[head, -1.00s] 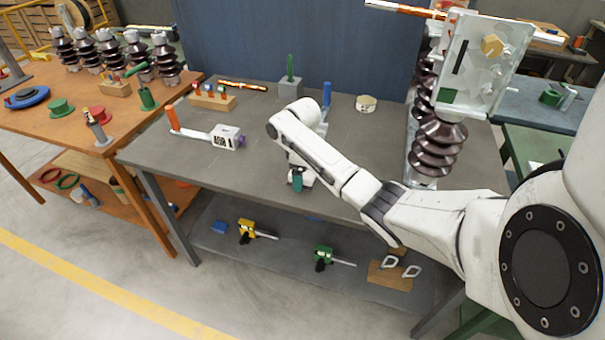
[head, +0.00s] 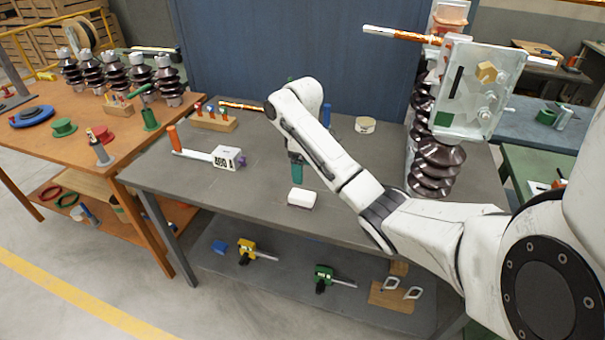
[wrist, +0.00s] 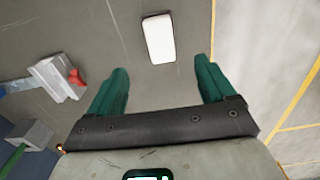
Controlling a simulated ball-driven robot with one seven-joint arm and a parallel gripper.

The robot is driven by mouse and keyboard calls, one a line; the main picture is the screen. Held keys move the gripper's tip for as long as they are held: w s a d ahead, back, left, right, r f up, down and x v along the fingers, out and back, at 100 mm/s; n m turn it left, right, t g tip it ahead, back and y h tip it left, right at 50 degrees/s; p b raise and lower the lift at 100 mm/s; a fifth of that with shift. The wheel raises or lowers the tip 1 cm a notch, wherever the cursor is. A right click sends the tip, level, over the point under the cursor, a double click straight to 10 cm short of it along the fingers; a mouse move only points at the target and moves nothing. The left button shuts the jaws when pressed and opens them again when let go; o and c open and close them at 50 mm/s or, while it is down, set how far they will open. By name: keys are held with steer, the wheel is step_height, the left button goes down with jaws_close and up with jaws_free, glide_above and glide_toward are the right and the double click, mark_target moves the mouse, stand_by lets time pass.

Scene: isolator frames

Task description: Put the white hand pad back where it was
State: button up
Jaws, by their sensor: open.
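The white hand pad (head: 302,198) is a small white block with rounded edges. It lies on the grey table (head: 250,210) near the front edge. In the wrist view the pad (wrist: 158,38) is beyond the fingertips, clear of both fingers. My gripper (wrist: 161,72) has green fingers, spread wide with nothing between them. In the head view my gripper (head: 297,172) is just behind the pad, partly hidden by my arm.
A white box with an orange-ended handle (head: 228,158) lies to the left. A wooden rack (head: 213,119) and a round tin (head: 365,125) stand farther back. A brown ribbed insulator (head: 436,165) stands at the right.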

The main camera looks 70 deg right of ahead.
steer(key=shift+r, duration=0.4)
steer(key=w+a+f+t+y, duration=0.1)
steer(key=w+a+f, duration=0.25)
steer(key=a, duration=0.65)
steer(key=w+a+f, duration=0.2)
steer(key=a+f, duration=0.2)
steer(key=a, duration=0.5)
steer(key=s+a+f+y, duration=0.1)
steer(key=s+a+f, duration=0.15)
steer(key=a, duration=0.35)
steer(key=s+a+f, duration=0.2)
steer(key=s+a, duration=0.1)
steer(key=a, duration=0.4)
steer(key=s+a+f+m+h, duration=0.1)
steer(key=s+a+h, duration=0.1)
steer(key=s, duration=1.5)
steer(key=shift+s+a+m, duration=0.3)
steer(key=shift+a, duration=0.35)
